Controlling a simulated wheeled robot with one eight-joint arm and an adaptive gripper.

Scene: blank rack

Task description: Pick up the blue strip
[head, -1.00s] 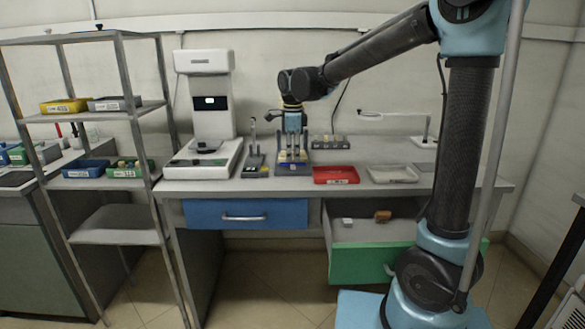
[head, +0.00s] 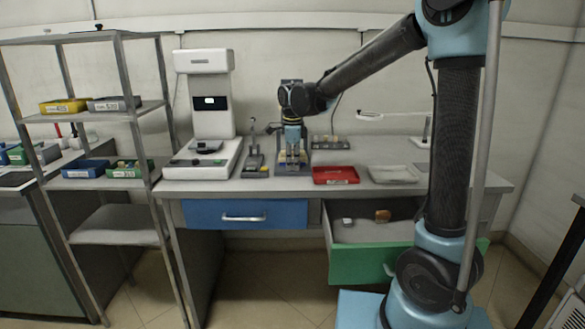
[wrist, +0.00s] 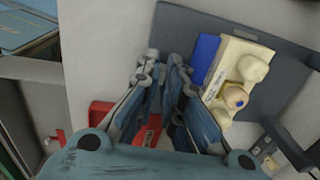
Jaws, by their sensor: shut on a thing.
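The blue strip (wrist: 205,58) shows bright blue in the wrist view, along the side of a cream block (wrist: 226,66) with rounded cream knobs. My gripper (wrist: 165,72) points down at this spot, and its right finger covers the strip's near end. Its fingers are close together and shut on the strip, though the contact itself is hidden. In the head view my gripper (head: 291,157) is low over the grey board (head: 292,172) on the bench, in front of the cream pieces. The strip cannot be made out there. I cannot tell whether it is clear of the board.
A red tray (head: 335,175) and a pale tray (head: 392,175) stand right of the board. A grey stand (head: 255,165) and a white instrument (head: 205,120) are on its left. A rack (head: 332,142) is behind. The green-fronted drawer (head: 365,262) is open below.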

